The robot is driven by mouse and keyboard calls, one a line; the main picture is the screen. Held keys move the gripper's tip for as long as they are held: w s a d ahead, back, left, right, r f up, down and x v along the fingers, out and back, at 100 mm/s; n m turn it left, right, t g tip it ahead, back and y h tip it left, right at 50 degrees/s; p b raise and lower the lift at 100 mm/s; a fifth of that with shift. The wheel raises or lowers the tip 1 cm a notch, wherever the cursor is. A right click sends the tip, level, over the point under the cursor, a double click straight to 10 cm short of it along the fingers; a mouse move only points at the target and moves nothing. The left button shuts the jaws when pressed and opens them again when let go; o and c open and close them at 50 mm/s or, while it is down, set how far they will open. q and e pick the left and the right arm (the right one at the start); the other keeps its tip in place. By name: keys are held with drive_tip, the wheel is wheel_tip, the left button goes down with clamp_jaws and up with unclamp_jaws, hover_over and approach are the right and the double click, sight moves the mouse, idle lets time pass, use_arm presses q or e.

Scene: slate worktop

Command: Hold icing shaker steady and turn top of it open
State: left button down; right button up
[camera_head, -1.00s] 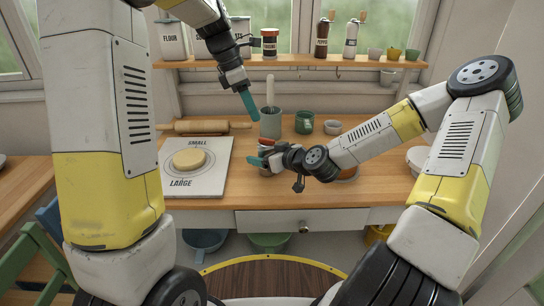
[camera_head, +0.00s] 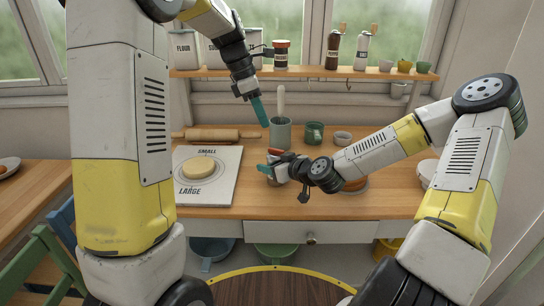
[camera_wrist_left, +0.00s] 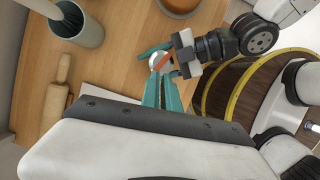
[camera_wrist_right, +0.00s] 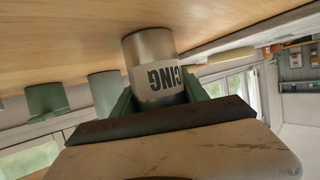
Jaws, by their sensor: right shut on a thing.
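The icing shaker (camera_wrist_right: 155,70) is a pale metal cylinder with dark letters ending in "CING". My right gripper (camera_head: 272,169) is shut on its side in the right wrist view; the shaker appears inverted in that picture. In the head view the shaker's reddish top (camera_head: 276,151) shows just above the right fingers, and the rest is mostly hidden. My left gripper (camera_head: 262,112) hangs higher, behind and slightly left of the shaker in the picture, with teal fingers pointing down. In the left wrist view its fingers (camera_wrist_left: 162,88) look slightly apart and empty, with the shaker beyond their tips.
A white board (camera_head: 220,188) with a round of dough (camera_head: 198,167) lies left of the shaker. A rolling pin (camera_head: 215,134), a grey-green crock (camera_head: 280,134), a green mug (camera_head: 314,133) and a small bowl (camera_head: 342,138) stand behind. A drawer front (camera_head: 270,231) is below.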

sight(276, 154)
use_arm(q)
drive_tip(key=w+d+r+m+g+y, duration=0.15)
drive_tip(key=w+m, duration=0.35)
drive_tip(key=m, duration=0.5)
drive_tip(key=w+d+m+g+y, duration=0.1)
drive_tip(key=w+d+m+y, duration=0.3)
drive_tip(key=m, duration=0.6)
drive_tip(key=s+a+f+m, duration=0.2)
drive_tip(key=s+f+m, duration=0.2)
drive_tip(key=f, duration=0.6)
drive_tip(key=shift+s+a+f, duration=0.15)
drive_tip(key=shift+s+a, duration=0.1)
drive_tip(key=shift+s, duration=0.55)
drive_tip(key=shift+g+h, duration=0.25)
